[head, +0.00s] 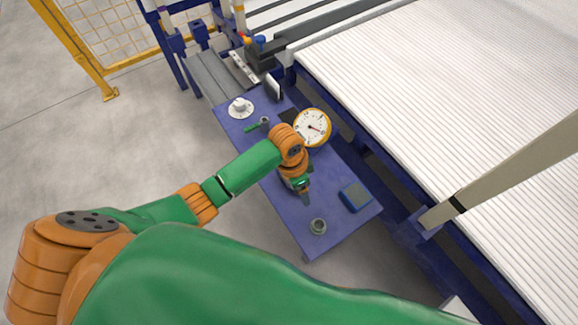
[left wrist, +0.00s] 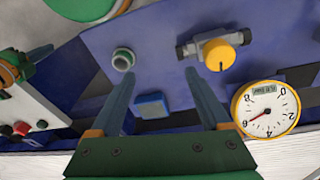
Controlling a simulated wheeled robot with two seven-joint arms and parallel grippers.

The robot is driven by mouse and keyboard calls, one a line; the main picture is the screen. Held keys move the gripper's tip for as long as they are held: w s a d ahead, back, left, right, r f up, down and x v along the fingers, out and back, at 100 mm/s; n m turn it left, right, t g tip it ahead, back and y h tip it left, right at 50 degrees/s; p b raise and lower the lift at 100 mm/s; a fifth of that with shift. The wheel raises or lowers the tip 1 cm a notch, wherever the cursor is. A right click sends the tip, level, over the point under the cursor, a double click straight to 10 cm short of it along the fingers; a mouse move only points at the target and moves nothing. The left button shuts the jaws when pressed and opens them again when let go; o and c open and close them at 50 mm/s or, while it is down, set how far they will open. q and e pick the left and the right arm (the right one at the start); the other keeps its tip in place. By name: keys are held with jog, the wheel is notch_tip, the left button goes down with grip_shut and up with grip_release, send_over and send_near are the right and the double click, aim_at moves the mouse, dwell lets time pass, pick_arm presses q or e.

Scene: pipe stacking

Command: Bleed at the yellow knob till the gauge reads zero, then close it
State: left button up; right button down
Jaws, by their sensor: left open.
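The yellow knob (left wrist: 218,54) sits on a grey fitting on the blue panel in the left wrist view; my left arm hides it in the head view. The gauge also shows in the head view (head: 313,127). My left gripper (left wrist: 160,72) is open and empty; the knob lies just beyond its right fingertip, apart from it. It hangs over the panel (head: 302,190). What seems my right gripper (left wrist: 20,65) shows partly at the left edge.
A grey ring fitting (head: 318,227) and a blue box (head: 355,196) sit on the blue table. A white dial (head: 240,107) and a green-handled valve (head: 257,125) stand at its far end. A button box (left wrist: 25,118) is at lower left.

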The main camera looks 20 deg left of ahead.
pick_arm(q)
jog(key=shift+m+y, duration=0.3)
jog(key=shift+y, duration=0.6)
jog(key=w+a+r, duration=0.1)
jog(key=w, duration=0.1)
jog(key=w+a+r, duration=0.1)
jog(key=w+a, duration=0.1)
jog(key=w+a+r, duration=0.1)
jog(key=w+a, duration=0.1)
jog(key=shift+w, duration=0.15)
jog(key=shift+w+a+f, duration=0.1)
jog(key=shift+f, duration=0.3)
notch_tip(320, 180, down, 6)
jog(key=b, duration=0.3)
jog(key=shift+f, duration=0.15)
grip_shut()
